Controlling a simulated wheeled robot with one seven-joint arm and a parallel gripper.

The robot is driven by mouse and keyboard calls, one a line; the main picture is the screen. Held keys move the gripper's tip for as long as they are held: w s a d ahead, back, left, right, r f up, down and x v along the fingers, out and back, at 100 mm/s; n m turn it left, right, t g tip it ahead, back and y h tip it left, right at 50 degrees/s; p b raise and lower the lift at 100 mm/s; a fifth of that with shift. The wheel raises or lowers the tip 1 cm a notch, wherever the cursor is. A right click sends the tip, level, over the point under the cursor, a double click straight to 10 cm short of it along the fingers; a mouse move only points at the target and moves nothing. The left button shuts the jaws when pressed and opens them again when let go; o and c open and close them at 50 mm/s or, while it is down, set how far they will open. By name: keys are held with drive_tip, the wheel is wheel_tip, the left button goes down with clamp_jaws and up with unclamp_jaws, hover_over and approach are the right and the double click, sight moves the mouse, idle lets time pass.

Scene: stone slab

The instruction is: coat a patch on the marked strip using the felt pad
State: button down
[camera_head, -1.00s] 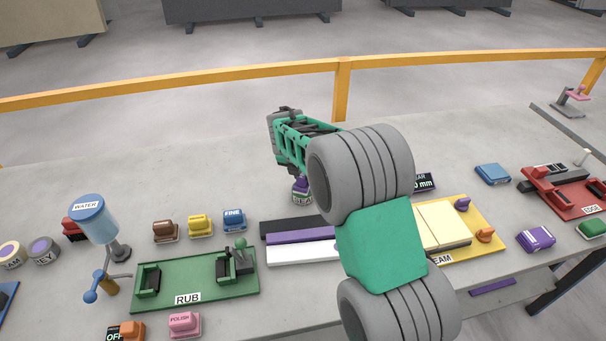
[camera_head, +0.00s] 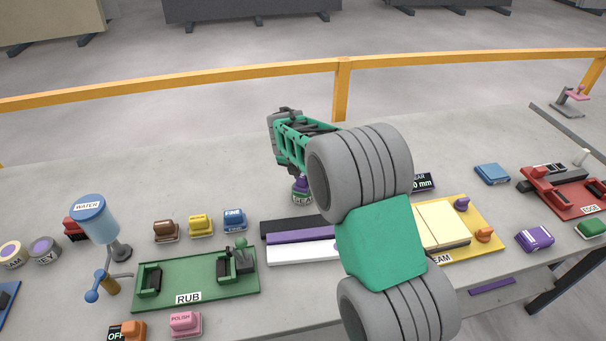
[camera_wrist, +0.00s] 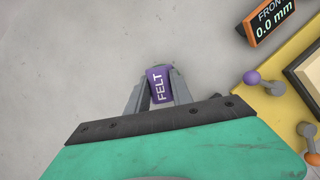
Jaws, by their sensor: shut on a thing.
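My gripper (camera_wrist: 160,90) is shut on the purple felt pad (camera_wrist: 158,78), whose FELT label faces the wrist camera. In the head view a purple piece (camera_head: 300,184) shows at the arm's far end, just above a small labelled item (camera_head: 302,198) that seems to read SEA. I cannot tell whether they touch. Three strips lie nearer: black (camera_head: 292,226), purple (camera_head: 298,237) and white (camera_head: 295,253). My arm hides their right ends. I cannot make out a marking that tells which is the marked strip.
A yellow board (camera_head: 485,238) with pale slabs stands right of my arm. A green RUB fixture (camera_head: 205,290) and a blue WATER container (camera_head: 90,215) are at left. Brown, yellow and blue blocks (camera_head: 235,220) stand behind the fixture.

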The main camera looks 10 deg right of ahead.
sight(303, 174)
wheel_tip(303, 174, up, 7)
drive_tip(key=p, duration=0.6)
idle(0.7)
